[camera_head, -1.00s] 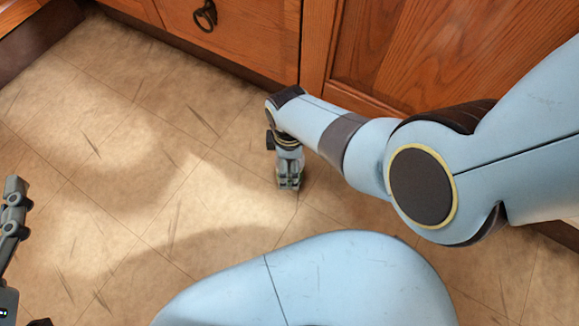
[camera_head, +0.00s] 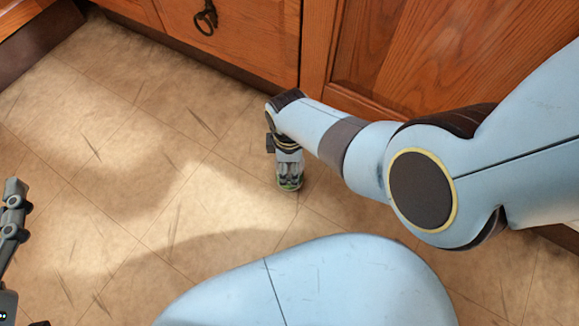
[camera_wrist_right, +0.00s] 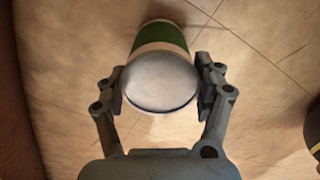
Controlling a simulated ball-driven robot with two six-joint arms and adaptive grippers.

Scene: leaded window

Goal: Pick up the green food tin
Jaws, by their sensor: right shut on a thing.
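The green food tin (camera_wrist_right: 160,42) is between the fingers of my right gripper (camera_wrist_right: 161,88) in the right wrist view. It has a silver lid facing the camera and a green band with pale edges. The fingers press on both sides near the lid. In the head view my right gripper (camera_head: 290,180) points down at the floor, and the tin (camera_head: 289,186) shows only in small part at the fingertips. My left gripper (camera_head: 14,215) is partly in view at the left edge; its fingertips are not clear enough to judge.
Wooden cabinets with a drawer and a dark ring pull (camera_head: 205,17) stand along the back. The tiled floor (camera_head: 130,170) to the left of my right gripper is clear.

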